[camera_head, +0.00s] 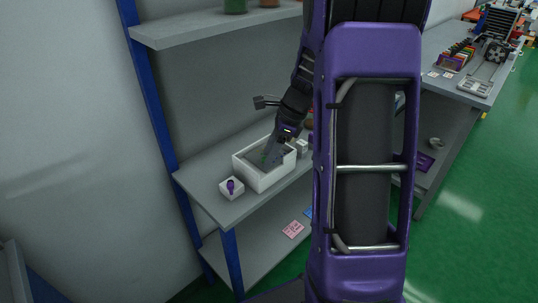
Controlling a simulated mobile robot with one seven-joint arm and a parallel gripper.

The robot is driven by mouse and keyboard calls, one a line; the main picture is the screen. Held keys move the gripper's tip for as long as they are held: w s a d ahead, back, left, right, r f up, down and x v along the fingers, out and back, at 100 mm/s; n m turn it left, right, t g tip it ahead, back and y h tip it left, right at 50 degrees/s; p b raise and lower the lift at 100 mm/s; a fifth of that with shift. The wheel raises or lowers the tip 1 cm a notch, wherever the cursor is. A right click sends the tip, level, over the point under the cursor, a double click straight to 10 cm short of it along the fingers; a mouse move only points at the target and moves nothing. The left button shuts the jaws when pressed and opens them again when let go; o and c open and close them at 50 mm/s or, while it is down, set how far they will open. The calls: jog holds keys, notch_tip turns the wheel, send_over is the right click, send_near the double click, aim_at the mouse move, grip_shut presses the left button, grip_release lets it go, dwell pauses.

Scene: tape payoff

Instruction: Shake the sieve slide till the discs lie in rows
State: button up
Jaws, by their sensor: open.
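My gripper (270,157) reaches down into a white open-topped box (264,180) on the shelf. It is small and partly merged with the grey inside of the box. It appears open, and I see nothing held in it. A small dark green spot shows near the fingertips, too small to make out. I cannot make out a sieve slide or any discs in rows; the inside of the box is partly hidden by the gripper and the box walls.
A small white block with a purple knob (231,187) stands left of the box, near the shelf's (206,199) front edge. My arm hides the shelf's right part. A pink card (293,229) lies on the lower shelf. A cluttered grey bench (446,90) stands at right, with green floor before it.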

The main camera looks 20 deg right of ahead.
jog(key=shift+c, duration=0.2)
grip_shut()
dwell(1.3)
